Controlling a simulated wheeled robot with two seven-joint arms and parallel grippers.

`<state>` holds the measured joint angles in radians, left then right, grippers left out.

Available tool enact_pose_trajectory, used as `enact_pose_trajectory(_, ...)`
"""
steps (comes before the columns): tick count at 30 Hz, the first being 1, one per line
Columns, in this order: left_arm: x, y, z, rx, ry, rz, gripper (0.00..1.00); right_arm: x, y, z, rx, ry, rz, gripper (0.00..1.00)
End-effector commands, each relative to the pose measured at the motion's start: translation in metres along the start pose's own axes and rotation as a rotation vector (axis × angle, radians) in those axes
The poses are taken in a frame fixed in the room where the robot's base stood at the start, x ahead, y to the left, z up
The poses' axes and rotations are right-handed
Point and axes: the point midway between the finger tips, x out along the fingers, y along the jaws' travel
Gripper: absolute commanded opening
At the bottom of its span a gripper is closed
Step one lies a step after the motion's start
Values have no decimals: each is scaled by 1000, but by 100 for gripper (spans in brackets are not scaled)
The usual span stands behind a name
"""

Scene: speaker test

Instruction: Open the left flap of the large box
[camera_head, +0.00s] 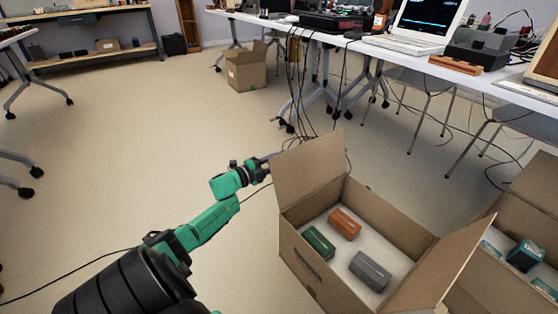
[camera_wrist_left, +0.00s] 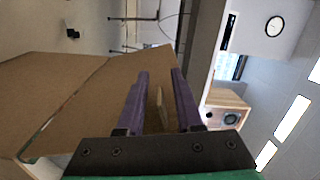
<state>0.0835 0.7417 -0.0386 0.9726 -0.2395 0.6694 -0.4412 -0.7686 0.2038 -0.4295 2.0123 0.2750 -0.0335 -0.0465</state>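The large box (camera_head: 312,273) is an open cardboard carton on the floor. Its left flap (camera_head: 308,172) stands up, leaning slightly outward; another flap (camera_head: 455,262) at the right slants outward. Inside lie an orange block (camera_head: 344,224), a green block (camera_head: 319,242) and a grey block (camera_head: 370,271). My left gripper (camera_head: 274,157) is at the outer edge of the left flap; its tips are partly hidden there. In the left wrist view the purple fingers (camera_wrist_left: 160,90) are apart, with brown cardboard (camera_wrist_left: 60,95) beside and behind them. I cannot tell whether they touch it. My right gripper is not in view.
A second carton (camera_head: 520,215) with teal packages stands close at the right. A small carton (camera_head: 246,68) sits by the long table (camera_head: 345,38), with cables hanging down. Table legs and chairs stand behind the box.

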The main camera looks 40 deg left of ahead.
Motion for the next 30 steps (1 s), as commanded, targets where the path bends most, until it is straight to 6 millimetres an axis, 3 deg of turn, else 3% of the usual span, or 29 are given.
enact_pose_trajectory(5,-6,-1,0,-1,0,0,35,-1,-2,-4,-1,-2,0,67)
enact_pose_trajectory(8,-20,-3,-1,-3,-1,3,35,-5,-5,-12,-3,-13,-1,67)
enact_pose_trajectory(12,-52,-4,-1,-2,-1,5,35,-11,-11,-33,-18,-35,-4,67)
enact_pose_trajectory(22,-131,-2,0,-1,-3,3,35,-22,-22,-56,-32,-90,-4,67)
enact_pose_trajectory(30,-146,0,0,0,0,-1,35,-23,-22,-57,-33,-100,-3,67)
